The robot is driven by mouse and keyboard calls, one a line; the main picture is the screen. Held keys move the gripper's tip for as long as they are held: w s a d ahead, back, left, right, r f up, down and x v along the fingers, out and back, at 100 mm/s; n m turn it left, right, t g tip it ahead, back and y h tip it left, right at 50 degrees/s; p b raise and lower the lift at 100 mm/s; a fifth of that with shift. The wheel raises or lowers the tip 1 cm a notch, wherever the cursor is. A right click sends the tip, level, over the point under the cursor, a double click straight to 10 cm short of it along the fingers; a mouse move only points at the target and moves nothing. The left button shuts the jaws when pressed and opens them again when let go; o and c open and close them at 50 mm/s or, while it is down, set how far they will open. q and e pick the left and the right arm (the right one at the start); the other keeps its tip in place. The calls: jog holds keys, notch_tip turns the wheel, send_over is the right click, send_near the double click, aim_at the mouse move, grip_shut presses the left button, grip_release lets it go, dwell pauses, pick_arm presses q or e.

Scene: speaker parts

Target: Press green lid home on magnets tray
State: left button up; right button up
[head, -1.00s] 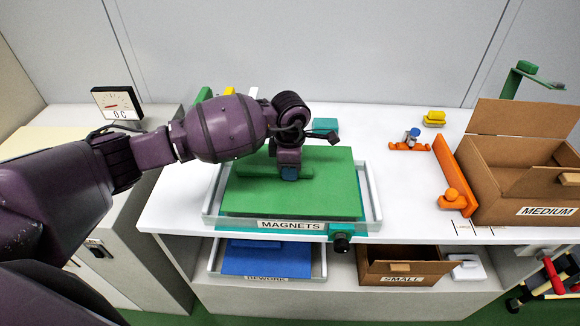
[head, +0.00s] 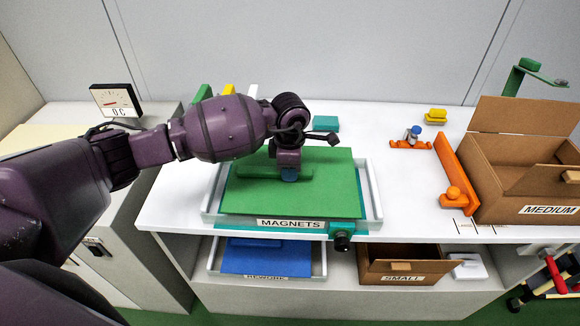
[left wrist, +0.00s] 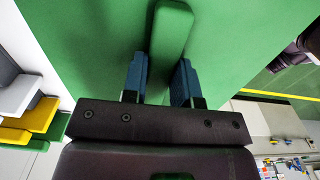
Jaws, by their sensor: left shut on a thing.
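The flat green lid (head: 325,195) lies over the white-rimmed tray labelled MAGNETS (head: 291,224) on the white table. It covers most of the tray, with pale tray rim showing at the left and right. I cannot tell whether it is fully seated. My left gripper (head: 289,175) is over the lid's middle, shut on its raised green handle bar. In the left wrist view the blue fingers (left wrist: 160,82) stand either side of the handle (left wrist: 169,50), and the green lid (left wrist: 235,40) fills much of the picture. My right gripper is not in view.
A teal clamp with a black knob (head: 341,240) is at the tray's front edge. An orange bar (head: 452,175) and a MEDIUM cardboard box (head: 515,190) stand right. A REWORK tray (head: 266,276) and SMALL box (head: 400,280) are on the shelf below. White tabletop is clear right of the tray.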

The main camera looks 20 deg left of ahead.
pick_arm(q)
jog(key=o, duration=1.1)
jog(key=shift+c, duration=0.2)
